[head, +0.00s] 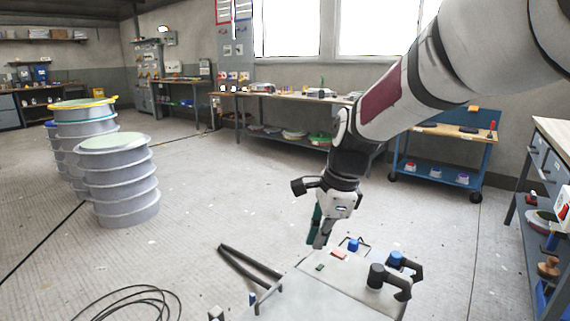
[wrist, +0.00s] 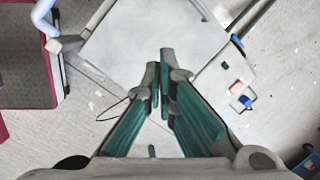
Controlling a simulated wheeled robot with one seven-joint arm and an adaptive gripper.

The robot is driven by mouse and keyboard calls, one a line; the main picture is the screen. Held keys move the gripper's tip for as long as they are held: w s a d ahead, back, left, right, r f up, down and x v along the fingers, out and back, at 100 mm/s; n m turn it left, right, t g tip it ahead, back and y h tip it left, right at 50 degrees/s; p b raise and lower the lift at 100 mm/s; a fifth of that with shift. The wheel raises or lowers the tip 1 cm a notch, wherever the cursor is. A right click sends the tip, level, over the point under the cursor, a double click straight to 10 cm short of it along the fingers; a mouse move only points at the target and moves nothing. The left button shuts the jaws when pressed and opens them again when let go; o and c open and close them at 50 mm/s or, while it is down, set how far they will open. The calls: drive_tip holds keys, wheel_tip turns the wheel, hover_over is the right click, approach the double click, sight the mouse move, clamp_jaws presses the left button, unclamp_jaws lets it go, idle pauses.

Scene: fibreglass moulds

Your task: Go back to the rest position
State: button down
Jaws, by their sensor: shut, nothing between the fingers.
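My gripper (head: 320,238) hangs at the end of my arm, right of the middle in the head view, and points down. It is above or just behind a pale flat top that carries small red and blue parts and black handles; I cannot tell if that top is part of my own base. In the wrist view my gripper (wrist: 161,76) shows its green-sided fingers shut together, with nothing held. No marker for a rest position shows.
Ribbed grey cylinders (head: 118,187) stand on the left. A long workbench (head: 285,107) runs along the back wall under the windows. A blue trolley (head: 448,155) stands back right, and a bench (head: 556,135) at the right edge. A black cable (head: 120,290) lies front left. The middle floor is clear.

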drive_tip(key=s+d+r+n+h, duration=0.1)
drive_tip(key=s+d+r+n, duration=0.25)
drive_tip(key=s, duration=0.55)
drive_tip(key=s+d+r+n, duration=0.3)
drive_tip(key=s+n, duration=0.2)
drive_tip(key=s, duration=0.4)
drive_tip(key=s+d+f+n+g+h, duration=0.1)
drive_tip(key=s+d+n, duration=0.25)
drive_tip(key=s, duration=0.55)
drive_tip(key=s+d+f+n, duration=0.2)
drive_tip(key=s+n, duration=0.3)
drive_tip(key=s, duration=0.4)
wheel_tip(320, 180, up, 27)
drive_tip(key=t+p, duration=0.3)
drive_tip(key=p, duration=2.2)
drive_tip(key=shift+d+t, duration=0.2)
drive_tip(key=shift+t, duration=0.1)
drive_tip(key=c, duration=2.4)
unclamp_jaws()
drive_tip(key=shift+w, duration=0.15)
